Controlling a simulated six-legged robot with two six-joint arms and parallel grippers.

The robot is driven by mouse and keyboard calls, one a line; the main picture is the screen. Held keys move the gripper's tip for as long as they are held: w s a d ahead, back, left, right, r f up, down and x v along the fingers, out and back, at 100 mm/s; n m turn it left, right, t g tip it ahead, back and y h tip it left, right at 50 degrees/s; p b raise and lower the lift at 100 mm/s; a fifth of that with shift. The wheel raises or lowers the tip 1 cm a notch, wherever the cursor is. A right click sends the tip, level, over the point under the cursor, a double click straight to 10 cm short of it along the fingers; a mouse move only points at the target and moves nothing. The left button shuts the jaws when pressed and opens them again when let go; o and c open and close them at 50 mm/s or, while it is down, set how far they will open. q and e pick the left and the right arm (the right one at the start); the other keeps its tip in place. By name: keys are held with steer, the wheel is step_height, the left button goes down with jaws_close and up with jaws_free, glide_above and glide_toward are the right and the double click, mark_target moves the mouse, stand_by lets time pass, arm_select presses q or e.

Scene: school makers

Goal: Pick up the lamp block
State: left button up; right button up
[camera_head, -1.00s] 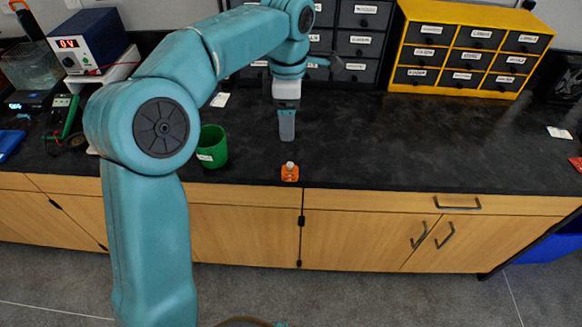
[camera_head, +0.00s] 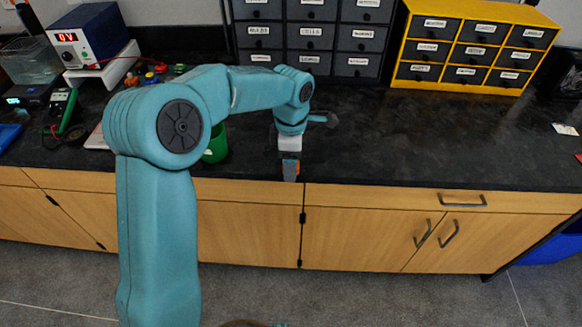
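My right gripper is not in view.
A green cup (camera_head: 216,146) stands left of the block, partly behind my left arm. A grey drawer cabinet (camera_head: 310,38) and a yellow one (camera_head: 470,45) stand at the back. The countertop (camera_head: 420,140) to the right is clear.

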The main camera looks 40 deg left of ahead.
arm_select(q)
steer(key=shift+f, duration=0.15)
steer(key=c, duration=1.1)
steer(key=shift+c, duration=0.3)
